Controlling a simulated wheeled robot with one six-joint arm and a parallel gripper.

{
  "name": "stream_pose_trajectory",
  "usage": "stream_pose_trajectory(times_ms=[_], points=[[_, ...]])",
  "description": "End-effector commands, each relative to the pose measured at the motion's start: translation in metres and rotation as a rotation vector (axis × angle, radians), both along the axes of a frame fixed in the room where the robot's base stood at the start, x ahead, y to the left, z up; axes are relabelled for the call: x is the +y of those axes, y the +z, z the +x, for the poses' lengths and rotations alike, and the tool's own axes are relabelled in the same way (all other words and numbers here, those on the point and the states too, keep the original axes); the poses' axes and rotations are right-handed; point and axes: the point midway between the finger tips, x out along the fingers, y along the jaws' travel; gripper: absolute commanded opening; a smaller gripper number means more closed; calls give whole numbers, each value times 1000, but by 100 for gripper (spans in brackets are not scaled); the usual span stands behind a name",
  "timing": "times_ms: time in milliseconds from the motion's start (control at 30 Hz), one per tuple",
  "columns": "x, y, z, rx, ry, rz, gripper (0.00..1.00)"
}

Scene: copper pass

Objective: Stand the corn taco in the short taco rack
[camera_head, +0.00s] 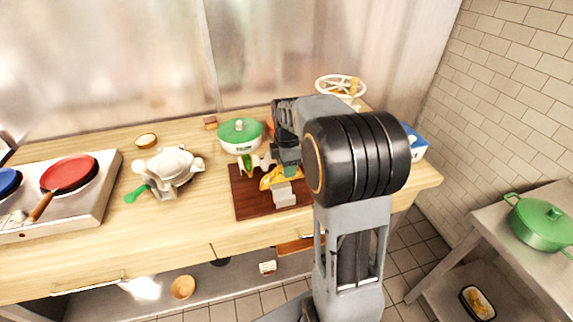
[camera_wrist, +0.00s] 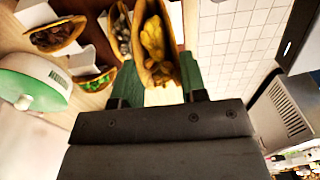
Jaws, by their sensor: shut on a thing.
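My gripper (camera_wrist: 158,85) is shut on the corn taco (camera_wrist: 155,45), a folded tan shell with chunky yellow filling, held between its green fingers. In the head view the taco's yellow shell shows under my gripper (camera_head: 288,170), above or at the dark red-brown board. A pale grey rack (camera_head: 284,197) stands on the board just in front of it. Whether the taco touches the rack is hidden. In the wrist view, another taco with dark filling (camera_wrist: 121,32) stands in a white rack close beside the held one. I cannot tell which rack is the short one.
The wrist view also shows a brown-filled taco (camera_wrist: 55,36) at a white rack and a green-filled taco (camera_wrist: 92,80). A green-lidded white pot (camera_head: 240,135) stands behind the dark board (camera_head: 246,205).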

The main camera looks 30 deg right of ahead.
Motion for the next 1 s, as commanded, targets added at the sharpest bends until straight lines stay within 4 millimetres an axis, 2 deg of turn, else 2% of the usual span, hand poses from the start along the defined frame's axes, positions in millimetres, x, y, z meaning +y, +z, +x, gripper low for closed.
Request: stream_pose_trajectory(times_ms=[1000], points=[[2, -75, 0, 1, 4, 0, 15]])
